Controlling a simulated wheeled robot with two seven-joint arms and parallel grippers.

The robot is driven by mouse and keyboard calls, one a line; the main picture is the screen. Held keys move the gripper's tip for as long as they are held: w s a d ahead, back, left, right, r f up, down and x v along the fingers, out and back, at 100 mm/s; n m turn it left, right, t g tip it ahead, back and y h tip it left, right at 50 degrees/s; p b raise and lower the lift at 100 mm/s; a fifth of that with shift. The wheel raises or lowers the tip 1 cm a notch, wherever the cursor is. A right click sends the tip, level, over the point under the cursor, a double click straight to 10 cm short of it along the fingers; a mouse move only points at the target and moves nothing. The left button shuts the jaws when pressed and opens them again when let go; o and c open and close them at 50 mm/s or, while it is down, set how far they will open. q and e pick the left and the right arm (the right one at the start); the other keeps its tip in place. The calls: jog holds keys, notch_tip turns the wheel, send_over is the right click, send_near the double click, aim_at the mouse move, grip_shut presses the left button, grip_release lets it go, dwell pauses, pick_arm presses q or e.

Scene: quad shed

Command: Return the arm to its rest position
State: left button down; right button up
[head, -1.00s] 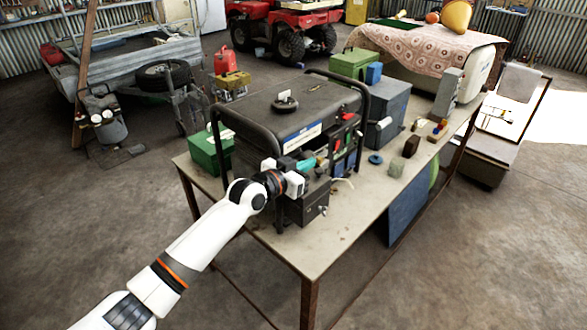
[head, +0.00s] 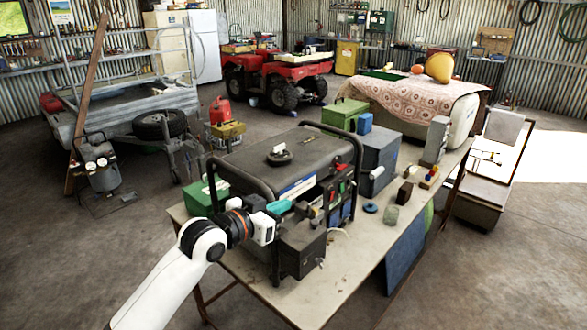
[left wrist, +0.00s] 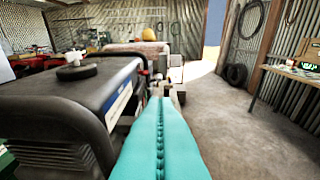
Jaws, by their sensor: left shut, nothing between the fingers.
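My left arm reaches in from the lower left in the head view. My left gripper (head: 274,209) is shut and empty, its teal fingers close together just in front of the generator's near side. The generator (head: 247,160) is a dark machine in a black tube frame on the workbench (head: 345,268). In the left wrist view, the shut teal fingers (left wrist: 161,120) point forward, with the generator (left wrist: 75,105) close on their left. Whether the fingers touch the generator's front I cannot tell. My right gripper is not in view.
A green box (head: 205,197) stands left of the generator and a grey box (head: 376,160) behind its right side. Small blocks (head: 405,192) and a blue disc (head: 370,207) lie on the right of the bench. Open concrete floor (head: 500,275) lies at the right.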

pick_arm(q)
jog(key=s+a+f+n+g+y, duration=0.2)
jog(key=s+a+f+g+y, duration=0.15)
jog(key=s+f, duration=1.3)
jog(key=s+a+f+n+g+y, duration=0.25)
jog(key=s+a+f, duration=0.2)
jog(key=s, duration=0.55)
jog(key=s+a+f+n+g+y, duration=0.1)
jog(key=s+a+f+g+y, duration=0.3)
jog(key=s, duration=0.7)
notch_tip(320, 180, down, 27)
jog(key=h+b, duration=0.1)
jog(key=b, duration=0.1)
jog(key=s+a+f+g, duration=0.1)
jog(key=s+a+f, duration=0.1)
jog(key=s+f, duration=0.6)
jog(key=s+a+f, duration=0.1)
jog(key=s+f, duration=0.8)
jog(key=f, duration=0.1)
jog(key=shift+s+a+g+b, duration=0.15)
jog(key=shift+a+g+b, duration=0.2)
jog(key=shift+g+b, duration=0.05)
